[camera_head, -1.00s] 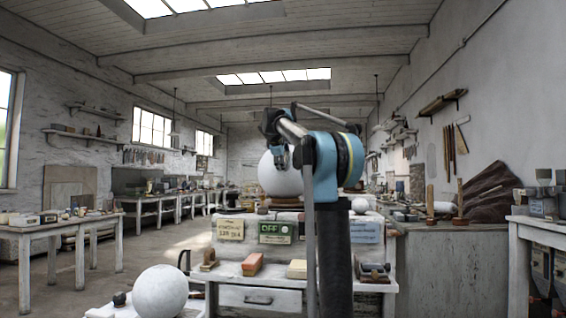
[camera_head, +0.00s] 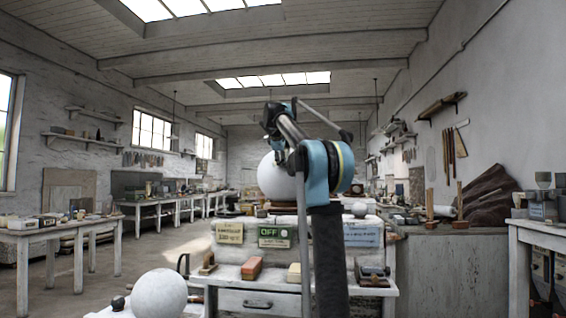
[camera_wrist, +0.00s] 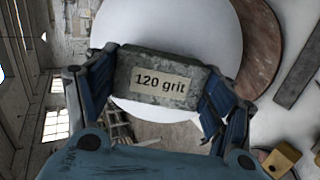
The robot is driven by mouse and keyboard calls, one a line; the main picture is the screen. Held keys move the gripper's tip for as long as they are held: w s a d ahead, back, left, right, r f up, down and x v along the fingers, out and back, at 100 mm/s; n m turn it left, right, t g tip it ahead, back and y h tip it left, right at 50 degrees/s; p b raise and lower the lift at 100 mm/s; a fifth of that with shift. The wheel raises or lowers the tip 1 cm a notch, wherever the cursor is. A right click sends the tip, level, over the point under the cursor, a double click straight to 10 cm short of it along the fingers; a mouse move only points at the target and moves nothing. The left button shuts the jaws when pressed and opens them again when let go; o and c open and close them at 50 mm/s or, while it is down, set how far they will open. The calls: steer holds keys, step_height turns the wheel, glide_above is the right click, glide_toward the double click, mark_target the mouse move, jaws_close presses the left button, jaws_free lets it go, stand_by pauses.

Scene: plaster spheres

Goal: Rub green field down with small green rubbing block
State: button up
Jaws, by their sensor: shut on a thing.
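My gripper (camera_wrist: 165,90) is shut on a small grey-green block (camera_wrist: 152,84) with a pale label reading "120 grit". In the wrist view the block lies in front of a large white sphere (camera_wrist: 185,25); I cannot tell whether it touches. In the head view the white sphere (camera_head: 275,180) sits on the central bench, partly hidden by my arm. My gripper (camera_head: 278,150) is at the sphere's upper part, mostly hidden by arm links. No green field shows on the visible parts of the sphere.
The bench front carries a green "OFF" sign (camera_head: 274,233). A red-brown block (camera_head: 252,267) and a pale block (camera_head: 294,272) lie on its lower ledge. Another white sphere (camera_head: 159,293) stands at lower left. A table (camera_head: 60,235) stands left; the floor between is open.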

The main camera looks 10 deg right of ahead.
stand_by(0.4)
steer(key=shift+s+a+f, duration=0.15)
steer(key=shift+s+f, duration=0.1)
steer(key=shift+f, duration=0.35)
steer(key=shift+s+a+f, duration=0.1)
steer(key=shift+s+f, duration=0.15)
steer(key=shift+f, duration=0.4)
steer(key=shift+s+a+f, duration=0.15)
steer(key=shift+s+f, duration=0.1)
steer(key=shift+f, duration=0.35)
steer(key=shift+w+d+r, duration=0.15)
steer(key=shift+w+r, duration=0.1)
steer(key=shift+r, duration=0.4)
steer(key=shift+w+d+r, duration=0.15)
steer(key=shift+w+r, duration=0.15)
steer(key=shift+r, duration=0.4)
steer(key=shift+w+d+r, duration=0.15)
steer(key=shift+w+r, duration=0.1)
steer(key=shift+r, duration=0.4)
steer(key=shift+s+a+f, duration=0.2)
steer(key=shift+s+f, duration=0.15)
steer(key=shift+s, duration=0.2)
steer(key=shift+s+a+f, duration=0.15)
steer(key=shift+s+f, duration=0.2)
steer(key=shift+s, duration=0.2)
steer(key=shift+a, duration=0.1)
